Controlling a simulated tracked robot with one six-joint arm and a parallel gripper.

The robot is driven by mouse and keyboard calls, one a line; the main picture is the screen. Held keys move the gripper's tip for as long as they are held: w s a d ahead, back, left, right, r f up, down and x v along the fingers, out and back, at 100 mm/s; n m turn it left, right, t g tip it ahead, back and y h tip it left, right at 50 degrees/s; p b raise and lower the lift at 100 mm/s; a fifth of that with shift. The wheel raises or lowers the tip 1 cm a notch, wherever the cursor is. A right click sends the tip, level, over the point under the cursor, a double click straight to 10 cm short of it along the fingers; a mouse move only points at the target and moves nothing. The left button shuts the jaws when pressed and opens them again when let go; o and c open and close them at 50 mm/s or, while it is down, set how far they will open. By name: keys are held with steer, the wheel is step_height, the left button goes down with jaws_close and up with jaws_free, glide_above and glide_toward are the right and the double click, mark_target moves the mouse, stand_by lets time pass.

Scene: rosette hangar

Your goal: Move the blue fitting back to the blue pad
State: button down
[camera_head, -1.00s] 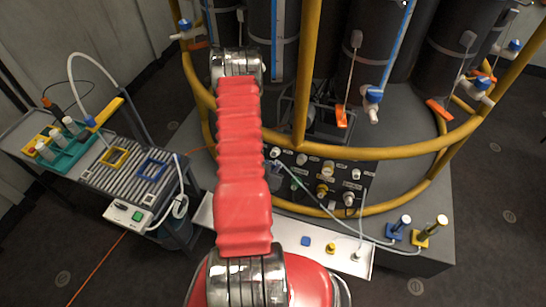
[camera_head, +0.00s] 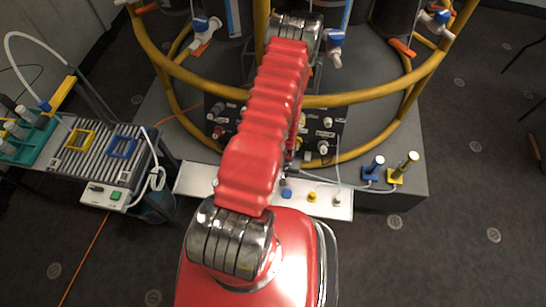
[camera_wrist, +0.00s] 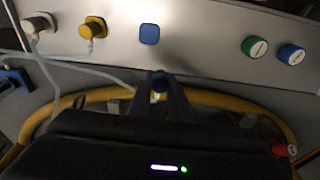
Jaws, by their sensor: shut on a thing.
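The blue pad (camera_wrist: 149,34) is a small bare blue square on the pale ledge in the wrist view. It also shows in the head view (camera_head: 287,194), just right of my arm. My gripper (camera_wrist: 159,88) points at the ledge and is shut on the blue fitting (camera_wrist: 159,84), a small bluish piece between the fingertips. The fitting appears apart from the pad, just short of it in the wrist view; its height above the ledge is unclear. In the head view my red arm hides most of the gripper.
Beside the blue pad are a yellow fitting (camera_wrist: 93,29) and a pale fitting (camera_wrist: 38,24) with a hose. A green cap (camera_wrist: 254,48) and blue cap (camera_wrist: 291,54) stand on the other side. A yellow rail (camera_head: 370,97) curves above the ledge (camera_head: 195,179).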

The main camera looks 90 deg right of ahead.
steer(key=shift+y, duration=0.9)
steer(key=s+a, duration=0.1)
steer(key=a, duration=0.2)
steer(key=s+a+f, duration=0.1)
steer(key=shift+s+a, duration=0.25)
steer(key=shift+s, duration=0.05)
steer(key=shift+f, duration=0.2)
steer(key=shift+f, duration=2.7)
steer(key=shift+f, duration=0.25)
steer(key=c, duration=1.5)
jaws_free()
steer(key=shift+c, duration=0.2)
steer(key=shift+r, duration=0.15)
